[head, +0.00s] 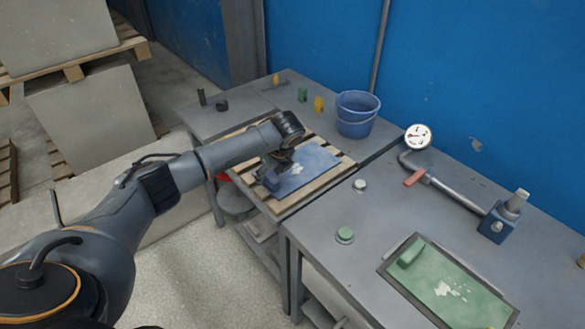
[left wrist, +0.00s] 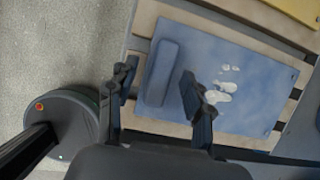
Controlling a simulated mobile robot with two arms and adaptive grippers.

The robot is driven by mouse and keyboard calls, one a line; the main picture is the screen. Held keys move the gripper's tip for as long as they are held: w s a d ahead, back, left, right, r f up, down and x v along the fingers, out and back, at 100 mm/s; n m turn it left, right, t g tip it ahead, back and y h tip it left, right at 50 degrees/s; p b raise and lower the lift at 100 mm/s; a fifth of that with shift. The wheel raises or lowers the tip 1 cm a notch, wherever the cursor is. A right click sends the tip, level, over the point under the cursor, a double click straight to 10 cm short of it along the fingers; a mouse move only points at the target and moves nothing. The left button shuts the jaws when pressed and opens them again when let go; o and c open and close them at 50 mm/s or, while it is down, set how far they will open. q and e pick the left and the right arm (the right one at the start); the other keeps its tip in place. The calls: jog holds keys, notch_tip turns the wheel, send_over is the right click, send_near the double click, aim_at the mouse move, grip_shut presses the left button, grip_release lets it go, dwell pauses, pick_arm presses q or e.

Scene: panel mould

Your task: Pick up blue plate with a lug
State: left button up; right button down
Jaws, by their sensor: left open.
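The blue plate (head: 309,168) lies flat on a wooden slatted pallet on the left table, with pale patches on its top. It also fills the middle of the left wrist view (left wrist: 238,88). Its raised blue lug (left wrist: 162,76) runs along the plate's left side there. My left gripper (head: 275,170) is over the lug end of the plate. In the left wrist view its fingers (left wrist: 157,88) are open, one on each side of the lug; I cannot tell whether they touch it. In the head view the gripper partly covers the lug. My right gripper is not in view.
The wooden pallet (head: 331,181) carries the plate. A blue bucket (head: 356,114) stands behind it, with small green and yellow pieces nearby. On the right table (head: 330,222) are a green plate with a lug (head: 455,289), a pressure gauge (head: 418,136) with pipe, and small knobs.

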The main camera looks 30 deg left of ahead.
pick_arm(q)
jog(key=shift+x, duration=0.95)
grip_shut()
jog(key=shift+r, duration=0.15)
